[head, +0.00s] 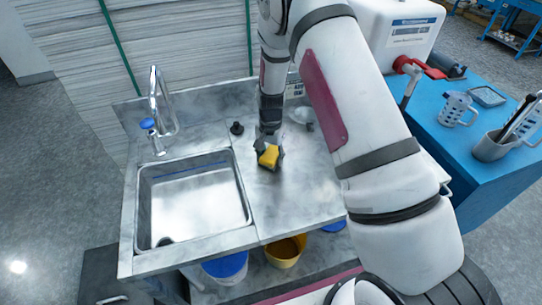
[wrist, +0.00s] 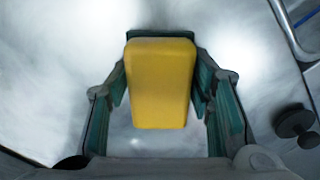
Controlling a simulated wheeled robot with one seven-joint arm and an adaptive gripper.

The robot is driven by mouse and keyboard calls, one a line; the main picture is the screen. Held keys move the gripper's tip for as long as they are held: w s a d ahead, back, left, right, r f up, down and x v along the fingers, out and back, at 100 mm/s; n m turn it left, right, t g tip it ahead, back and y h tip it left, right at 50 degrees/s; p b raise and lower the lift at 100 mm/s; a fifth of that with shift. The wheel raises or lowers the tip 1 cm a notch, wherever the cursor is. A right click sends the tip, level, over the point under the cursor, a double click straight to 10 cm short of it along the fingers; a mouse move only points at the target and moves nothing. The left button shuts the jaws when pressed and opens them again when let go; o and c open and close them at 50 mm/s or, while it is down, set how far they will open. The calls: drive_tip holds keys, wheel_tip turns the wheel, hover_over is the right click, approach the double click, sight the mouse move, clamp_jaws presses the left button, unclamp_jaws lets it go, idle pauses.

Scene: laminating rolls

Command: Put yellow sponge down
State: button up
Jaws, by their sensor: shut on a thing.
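The yellow sponge (head: 268,157) is between the fingers of my gripper (head: 268,151), at the metal counter (head: 290,195) to the right of the sink. In the wrist view the yellow sponge (wrist: 160,85) is a rounded block. My gripper (wrist: 160,78) is shut on it, with a green-lined finger against each side. Bare metal surface shows around the sponge. I cannot tell whether the sponge touches the counter or hangs just above it.
The sink basin (head: 195,200) with a tap (head: 160,105) is at the left. A dark round stopper (head: 237,128) stands behind the sponge, left of my gripper. A blue table (head: 460,130) with measuring jugs is at the right. The counter in front of the sponge is clear.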

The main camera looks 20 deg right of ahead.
drive_tip(key=shift+f, duration=0.1)
drive_tip(key=shift+f, duration=0.15)
drive_tip(key=o, duration=1.3)
